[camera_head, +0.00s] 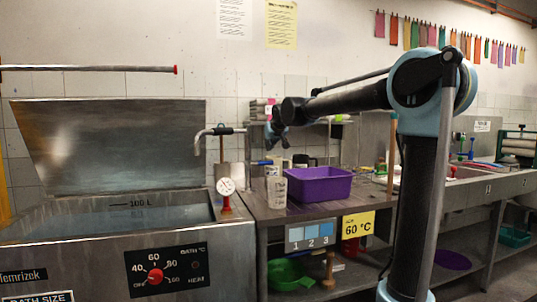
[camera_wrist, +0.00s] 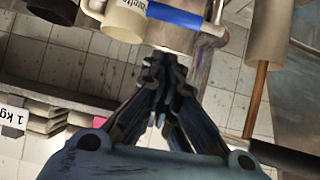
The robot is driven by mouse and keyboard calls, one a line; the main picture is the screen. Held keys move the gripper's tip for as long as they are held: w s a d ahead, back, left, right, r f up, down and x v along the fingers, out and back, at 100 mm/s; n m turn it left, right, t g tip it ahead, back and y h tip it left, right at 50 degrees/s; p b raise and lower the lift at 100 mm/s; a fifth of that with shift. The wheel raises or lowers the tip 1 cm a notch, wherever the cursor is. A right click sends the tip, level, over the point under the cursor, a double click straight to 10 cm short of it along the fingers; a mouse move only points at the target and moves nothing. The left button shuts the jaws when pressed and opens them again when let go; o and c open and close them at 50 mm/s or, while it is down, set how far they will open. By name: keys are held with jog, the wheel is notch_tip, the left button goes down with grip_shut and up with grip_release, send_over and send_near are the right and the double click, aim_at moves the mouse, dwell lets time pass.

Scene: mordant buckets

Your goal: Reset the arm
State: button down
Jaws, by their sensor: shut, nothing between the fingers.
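My gripper (camera_head: 276,132) shows small in the head view at the end of my raised arm, above the metal table and left of the arm's dark forearm link. In the wrist view my gripper (camera_wrist: 165,65) has its dark fingers together at the tips. Nothing shows between them. Behind the fingers are a white mug (camera_wrist: 125,20) and a blue-wrapped handle (camera_wrist: 174,15), apart from the gripper as far as I can tell.
A purple tub (camera_head: 320,186) and a pale beaker (camera_head: 276,190) stand on the metal table (camera_head: 300,211). A steel bath (camera_head: 110,235) with a raised lid (camera_head: 110,145) is at the left. A sink counter (camera_head: 490,186) extends right.

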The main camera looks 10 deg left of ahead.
jog(key=v, duration=0.6)
jog(key=s+d+f+m+g+h, duration=0.2)
jog(key=s+d+f, duration=0.65)
jog(key=d, duration=0.35)
jog(key=s+d+f+m+g+h, duration=0.1)
jog(key=s+d+f+h, duration=0.1)
jog(key=s+d+f, duration=0.9)
jog(key=s+d+f+m+g, duration=0.1)
jog(key=s+d+f+g, duration=0.1)
jog(key=s+d+f, duration=0.4)
jog(key=s+d+f+m+g, duration=0.1)
jog(key=s+d+f+g, duration=0.2)
jog(key=s+f, duration=1.2)
jog(key=d, duration=0.3)
jog(key=shift+s+f+m+h, duration=0.25)
jog(key=shift+f+m+h, duration=0.05)
jog(key=shift+f+h, duration=0.1)
jog(key=shift+d, duration=0.15)
jog(key=shift+w+f, duration=0.15)
jog(key=shift+w, duration=0.3)
